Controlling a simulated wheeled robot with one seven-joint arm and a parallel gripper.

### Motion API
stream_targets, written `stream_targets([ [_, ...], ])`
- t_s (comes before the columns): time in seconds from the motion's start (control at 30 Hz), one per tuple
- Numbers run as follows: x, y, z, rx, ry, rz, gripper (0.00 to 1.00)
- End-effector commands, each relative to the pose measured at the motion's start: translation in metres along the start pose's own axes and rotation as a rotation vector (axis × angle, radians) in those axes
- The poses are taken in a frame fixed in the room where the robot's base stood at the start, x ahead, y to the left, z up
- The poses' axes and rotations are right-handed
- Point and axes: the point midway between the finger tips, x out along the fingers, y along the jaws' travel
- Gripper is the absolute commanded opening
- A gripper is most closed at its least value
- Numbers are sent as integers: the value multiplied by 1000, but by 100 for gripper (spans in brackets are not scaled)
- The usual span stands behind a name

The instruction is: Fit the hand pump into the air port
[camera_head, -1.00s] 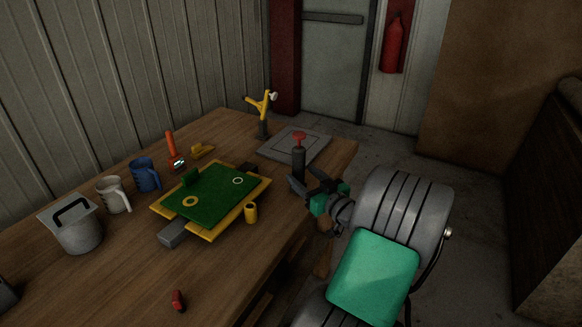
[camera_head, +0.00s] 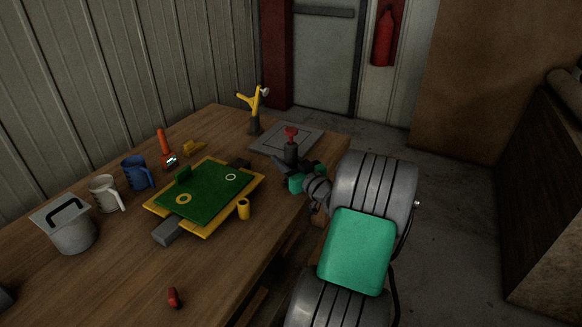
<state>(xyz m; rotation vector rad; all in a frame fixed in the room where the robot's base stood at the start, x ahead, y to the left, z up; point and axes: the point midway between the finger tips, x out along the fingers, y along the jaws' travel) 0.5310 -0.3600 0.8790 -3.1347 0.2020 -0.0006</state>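The green mould board (camera_head: 207,190) lies on a yellow frame (camera_head: 208,233) left of my gripper. It carries a yellow ring (camera_head: 184,198) and a pale ring (camera_head: 231,177); I cannot tell which is the air port.
A grey plate (camera_head: 272,137) lies behind the pump, with a yellow forked tool (camera_head: 254,103) beside it. Mugs (camera_head: 137,174) and a lidded grey pot (camera_head: 70,232) stand left. The front of the wooden table (camera_head: 130,285) is mostly clear.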

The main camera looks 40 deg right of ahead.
Motion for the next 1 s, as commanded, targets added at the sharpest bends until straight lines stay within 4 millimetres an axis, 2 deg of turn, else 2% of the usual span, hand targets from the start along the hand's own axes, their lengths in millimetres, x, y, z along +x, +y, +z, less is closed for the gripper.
stream_targets([
  [0.03,0,0,0,0,0,0,28],
  [0.37,0,0,0,0,0,1,1],
  [0.87,0,0,-1,-1,2,1,0],
  [1.0,0,0,-8,-3,3,0,0],
])
